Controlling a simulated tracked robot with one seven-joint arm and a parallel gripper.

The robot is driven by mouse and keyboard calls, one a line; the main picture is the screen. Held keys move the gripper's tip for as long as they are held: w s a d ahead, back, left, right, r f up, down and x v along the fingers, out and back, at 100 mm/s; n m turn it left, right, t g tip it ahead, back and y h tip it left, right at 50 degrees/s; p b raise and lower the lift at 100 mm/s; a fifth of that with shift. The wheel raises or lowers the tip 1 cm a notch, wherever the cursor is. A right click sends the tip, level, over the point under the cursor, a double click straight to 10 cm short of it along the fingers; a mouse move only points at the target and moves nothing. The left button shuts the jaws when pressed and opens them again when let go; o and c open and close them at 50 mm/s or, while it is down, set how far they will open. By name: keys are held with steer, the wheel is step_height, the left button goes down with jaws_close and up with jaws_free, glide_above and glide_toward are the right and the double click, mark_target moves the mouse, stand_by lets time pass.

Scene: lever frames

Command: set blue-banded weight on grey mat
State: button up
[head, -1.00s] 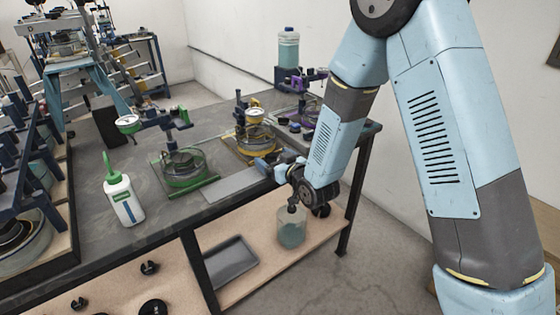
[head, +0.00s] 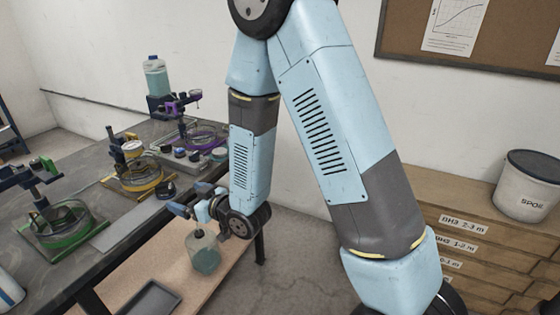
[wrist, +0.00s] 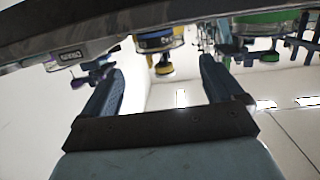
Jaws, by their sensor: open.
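My gripper (head: 190,199) is open at the front edge of the workbench, with its fingers toward the bench. In the wrist view my gripper (wrist: 162,80) has its two blue fingers wide apart and nothing between them. A flat grey plate, which looks like the grey mat (head: 128,225), lies along the bench's front edge, left of my gripper. A small dark weight (head: 166,190) stands between the yellow frame and my gripper. Several small weights (head: 195,156) stand farther back by the purple frame. I cannot tell which weight has a blue band.
Lever frames with green (head: 62,226), yellow (head: 139,176) and purple (head: 190,135) parts stand on the bench. A jar of liquid (head: 205,252) is on the lower shelf, below my gripper. A drawer cabinet (head: 475,232) with a white bucket (head: 527,188) stands at the right.

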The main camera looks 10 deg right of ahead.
steer(key=w+d+r+m+h, duration=0.1)
steer(key=d+r+m+h, duration=0.1)
steer(key=d+r+h, duration=0.65)
steer(key=d+r+m+h, duration=0.1)
steer(key=d+r+m, duration=0.35)
steer(key=d, duration=0.85)
steer(key=s+d+r+m+g+h, duration=0.1)
steer(key=s+d+r, duration=0.2)
steer(key=s, duration=0.4)
steer(key=s+d+r+m+g, duration=0.1)
steer(key=s+d+r+g, duration=0.1)
steer(key=s+d, duration=0.4)
steer(key=s+d+r+m+g+h, duration=0.1)
steer(key=s+d+r, duration=0.3)
steer(key=s, duration=0.4)
steer(key=shift+s+d+r+g+h, duration=0.35)
steer(key=shift+s+d+r+g, duration=0.05)
steer(key=shift+r+g, duration=0.1)
